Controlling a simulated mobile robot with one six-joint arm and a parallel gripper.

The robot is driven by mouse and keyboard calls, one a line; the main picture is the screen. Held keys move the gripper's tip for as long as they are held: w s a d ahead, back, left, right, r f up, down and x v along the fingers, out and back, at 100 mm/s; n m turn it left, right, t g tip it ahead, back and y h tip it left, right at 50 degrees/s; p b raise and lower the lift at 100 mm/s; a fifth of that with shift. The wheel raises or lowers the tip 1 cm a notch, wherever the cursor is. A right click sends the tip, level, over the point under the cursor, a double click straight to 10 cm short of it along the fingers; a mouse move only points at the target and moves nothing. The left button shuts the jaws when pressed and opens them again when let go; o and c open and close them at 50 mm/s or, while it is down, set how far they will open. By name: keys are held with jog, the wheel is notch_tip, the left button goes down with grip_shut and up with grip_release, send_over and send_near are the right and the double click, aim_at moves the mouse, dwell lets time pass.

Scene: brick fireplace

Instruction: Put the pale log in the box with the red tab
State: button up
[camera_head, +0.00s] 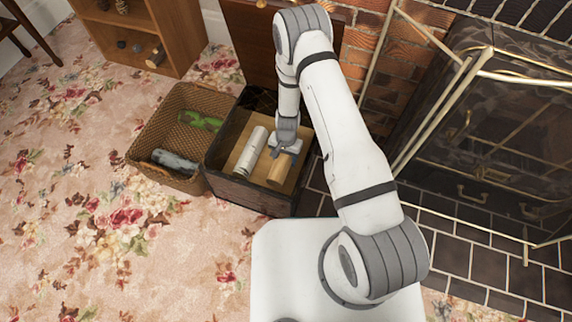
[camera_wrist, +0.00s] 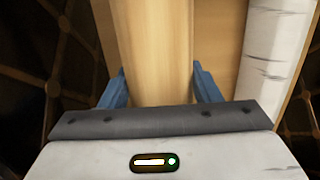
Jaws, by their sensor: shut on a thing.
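The pale log (camera_head: 279,170), smooth and light tan, is inside the dark box (camera_head: 243,191) with its lid open, on the right side of the box. My gripper (camera_head: 284,151) reaches down into the box and is shut on this log. In the wrist view the log (camera_wrist: 152,50) runs between the blue fingers of my gripper (camera_wrist: 161,88). A white birch-bark log (camera_head: 250,151) lies beside it to the left in the same box; it also shows in the wrist view (camera_wrist: 274,50). I cannot make out a red tab on any container.
A wicker basket (camera_head: 150,137) left of the box holds a green thing (camera_head: 203,121) and a greyish log (camera_head: 174,160). A wooden shelf (camera_head: 175,35) with small items stands behind. A fireplace screen (camera_head: 440,95) is close on the right. The flowered carpet is free at the left.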

jog(key=shift+a+f+b, duration=0.1)
jog(key=shift+f+b, duration=0.6)
jog(key=shift+f, duration=1.1)
jog(key=shift+f+b, duration=0.3)
jog(key=shift+f, duration=0.05)
jog(key=o, duration=1.2)
jog(key=shift+r, duration=0.1)
jog(key=shift+o, duration=0.2)
